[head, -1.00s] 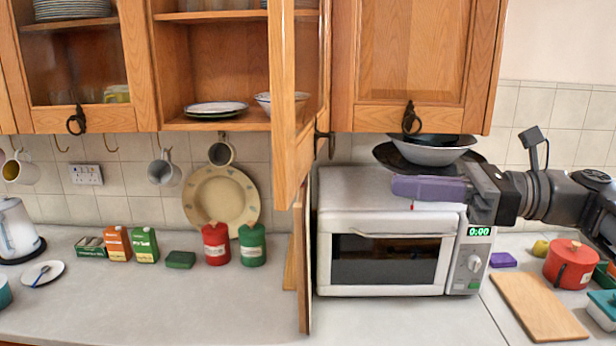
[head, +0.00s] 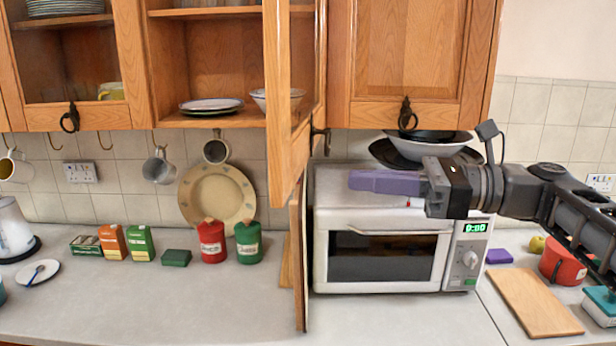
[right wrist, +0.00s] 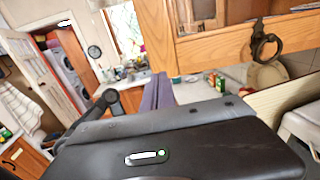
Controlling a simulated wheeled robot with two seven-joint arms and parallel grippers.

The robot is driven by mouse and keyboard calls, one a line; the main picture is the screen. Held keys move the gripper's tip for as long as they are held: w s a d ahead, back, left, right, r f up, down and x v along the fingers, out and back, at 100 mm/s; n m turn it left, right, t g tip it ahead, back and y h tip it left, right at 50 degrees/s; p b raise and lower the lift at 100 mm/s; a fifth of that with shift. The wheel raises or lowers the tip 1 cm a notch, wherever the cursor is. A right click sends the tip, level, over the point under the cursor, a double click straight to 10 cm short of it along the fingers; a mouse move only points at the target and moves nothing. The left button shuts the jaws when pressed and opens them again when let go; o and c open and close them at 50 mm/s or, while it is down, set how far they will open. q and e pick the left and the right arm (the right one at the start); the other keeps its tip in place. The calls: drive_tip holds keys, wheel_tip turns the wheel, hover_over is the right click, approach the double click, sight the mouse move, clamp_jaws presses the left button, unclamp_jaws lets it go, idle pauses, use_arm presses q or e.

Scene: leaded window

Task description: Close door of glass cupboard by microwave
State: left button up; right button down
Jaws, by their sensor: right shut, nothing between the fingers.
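The glass cupboard door (head: 285,100) stands wide open, swung out toward me and seen nearly edge-on, just left of the microwave (head: 390,240). The open cupboard (head: 205,60) behind it shows plates and a bowl on its shelf. The door's dark ring handle (head: 318,135) hangs near its lower part; a ring handle also shows in the right wrist view (right wrist: 264,42). My right gripper (head: 352,181) is shut and empty, its purple fingers pointing left in front of the microwave's top, right of the door and apart from it. My left gripper is not in view.
Bowls (head: 430,150) are stacked on the microwave. A closed wooden cupboard door (head: 410,60) is above it. An upright wooden board (head: 299,260) stands left of the microwave. Red (head: 211,243) and green (head: 249,243) canisters stand on the counter. A chopping board (head: 532,302) lies at right.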

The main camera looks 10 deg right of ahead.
sight(286, 176)
drive_tip(key=shift+b+x, duration=2.25)
drive_tip(key=shift+x, duration=2.1)
